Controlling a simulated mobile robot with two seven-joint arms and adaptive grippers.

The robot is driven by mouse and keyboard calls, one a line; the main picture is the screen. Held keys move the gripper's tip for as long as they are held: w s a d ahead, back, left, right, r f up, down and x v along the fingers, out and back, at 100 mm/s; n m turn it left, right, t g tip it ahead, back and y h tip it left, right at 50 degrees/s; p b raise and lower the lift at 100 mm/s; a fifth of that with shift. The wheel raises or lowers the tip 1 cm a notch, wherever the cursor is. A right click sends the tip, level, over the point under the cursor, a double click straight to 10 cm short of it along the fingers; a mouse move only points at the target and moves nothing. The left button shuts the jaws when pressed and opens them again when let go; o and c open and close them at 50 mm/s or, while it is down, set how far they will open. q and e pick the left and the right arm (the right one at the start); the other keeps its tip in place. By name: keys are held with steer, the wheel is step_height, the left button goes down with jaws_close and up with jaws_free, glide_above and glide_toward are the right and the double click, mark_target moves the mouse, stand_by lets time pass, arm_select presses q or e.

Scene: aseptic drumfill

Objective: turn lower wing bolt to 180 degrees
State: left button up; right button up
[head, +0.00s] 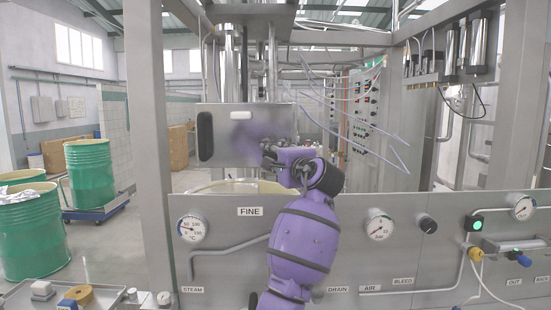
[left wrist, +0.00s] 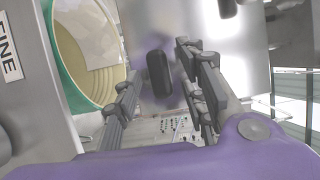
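In the left wrist view a dark, rounded, elongated knob (left wrist: 158,73), which looks like the lower wing bolt, stands at the edge of a shiny steel panel (left wrist: 205,35). My left gripper (left wrist: 159,61) is open, with one finger on each side of the knob; I cannot tell whether either touches it. In the head view my left gripper (head: 268,151) is at the lower right part of the steel panel (head: 225,150), above the drum, and the knob cannot be made out there. My right gripper is not in view.
A drum (head: 215,187) stands below the panel, behind the front control panel (head: 340,260) with gauges and knobs. Steel posts (head: 150,110) frame the left side. Green drums (head: 90,175) stand further left. Cables (head: 375,150) hang at right. Another dark part (left wrist: 228,8) shows at the wrist view's top.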

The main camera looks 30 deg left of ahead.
arm_select(q)
steer(key=shift+w, duration=0.1)
steer(key=shift+c, duration=0.3)
jaws_close()
